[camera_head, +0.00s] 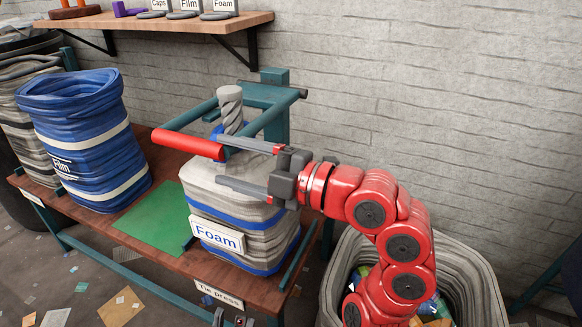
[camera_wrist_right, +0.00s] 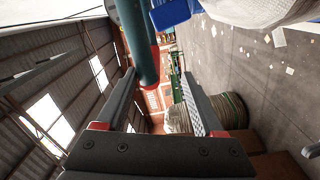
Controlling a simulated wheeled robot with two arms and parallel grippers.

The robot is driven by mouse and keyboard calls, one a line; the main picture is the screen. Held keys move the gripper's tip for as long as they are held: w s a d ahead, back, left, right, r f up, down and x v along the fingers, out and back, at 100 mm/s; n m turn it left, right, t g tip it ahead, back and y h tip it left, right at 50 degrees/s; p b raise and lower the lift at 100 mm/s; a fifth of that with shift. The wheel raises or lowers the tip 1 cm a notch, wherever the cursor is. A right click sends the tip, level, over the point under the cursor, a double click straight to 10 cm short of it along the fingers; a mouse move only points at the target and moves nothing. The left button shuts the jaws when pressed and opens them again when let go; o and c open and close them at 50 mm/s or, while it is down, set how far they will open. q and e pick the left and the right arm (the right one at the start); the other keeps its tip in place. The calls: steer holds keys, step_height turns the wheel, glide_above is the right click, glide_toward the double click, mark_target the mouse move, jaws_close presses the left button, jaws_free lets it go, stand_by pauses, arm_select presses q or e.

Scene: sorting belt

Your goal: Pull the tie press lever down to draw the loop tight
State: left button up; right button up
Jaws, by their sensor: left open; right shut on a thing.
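The tie press (camera_head: 275,95) is a teal frame on the bench, with a lever ending in a red handle (camera_head: 188,144). The lever is roughly level, around the twisted grey neck (camera_head: 230,105) of the Foam bag (camera_head: 255,225). A bit of blue loop shows at the neck's base, partly hidden by the lever. My right gripper (camera_head: 222,160) is shut on the lever at the red handle's near end, above the bag. In the right wrist view the teal lever bar (camera_wrist_right: 138,40) passes between the fingers. My left gripper (camera_head: 231,320) is open at the bottom edge, mostly cut off.
A blue Film bag (camera_head: 85,140) stands left on the bench, beside a green mat (camera_head: 150,218). A grey bin (camera_head: 455,250) with colourful scraps stands right, below my right arm. A wall shelf (camera_head: 160,20) hangs above. Litter covers the floor.

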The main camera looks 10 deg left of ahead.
steer(key=s+d+p, duration=0.2)
steer(key=d, duration=0.8)
steer(key=shift+d, duration=0.2)
